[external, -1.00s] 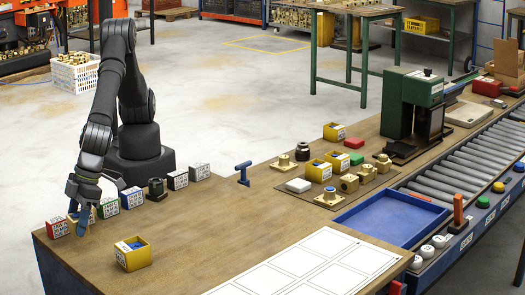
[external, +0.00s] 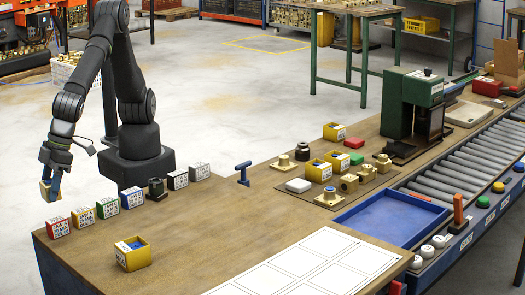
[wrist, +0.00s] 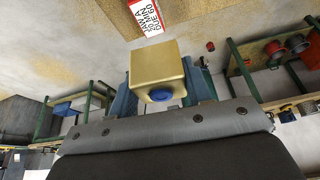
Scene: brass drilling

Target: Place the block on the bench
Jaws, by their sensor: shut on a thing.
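My gripper (external: 51,190) is shut on a brass-coloured block (external: 46,191) at the left of the external view. The block is held in the air, above and behind the left end of the wooden bench (external: 205,215). In the wrist view the block (wrist: 157,68) sits between the two blue-green fingers, with a round blue part on its near face. The external view does not show the exact height over the bench.
A red labelled box (external: 58,228) stands nearest below my gripper, then yellow (external: 82,217), green (external: 107,207) and blue (external: 131,197) ones. A yellow bin (external: 132,254) with something blue inside stands in front. Bare bench lies right of it, beside white marked sheets (external: 315,265).

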